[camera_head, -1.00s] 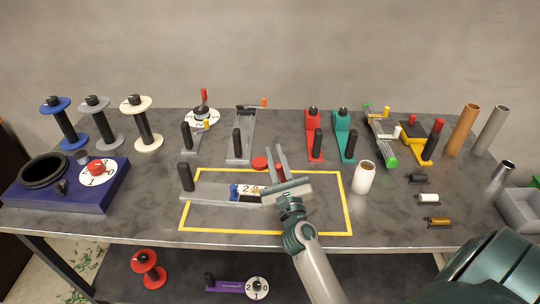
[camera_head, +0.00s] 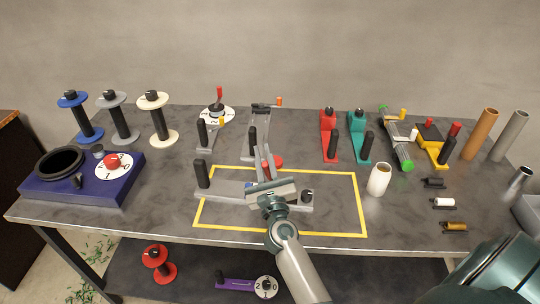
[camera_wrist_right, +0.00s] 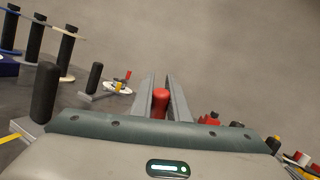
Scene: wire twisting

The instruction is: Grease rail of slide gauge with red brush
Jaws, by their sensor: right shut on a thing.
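The slide gauge, a grey rail (camera_head: 222,195) with an upright black handle (camera_head: 202,173), lies inside the yellow outline on the table. A black knob (camera_head: 307,195) shows near its right end. My right gripper (camera_head: 263,152) is above the middle of the rail and hides that part. In the right wrist view, its fingers (camera_wrist_right: 160,82) are shut on a red rounded piece, which looks like the red brush (camera_wrist_right: 160,103). The brush's tip is hidden, so I cannot tell whether it touches the rail. My left gripper is not in view.
A white cylinder (camera_head: 379,179) stands right of the yellow outline (camera_head: 362,205). Red (camera_head: 328,135) and teal (camera_head: 358,138) tools stand behind. A blue dial box (camera_head: 85,182) is at left.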

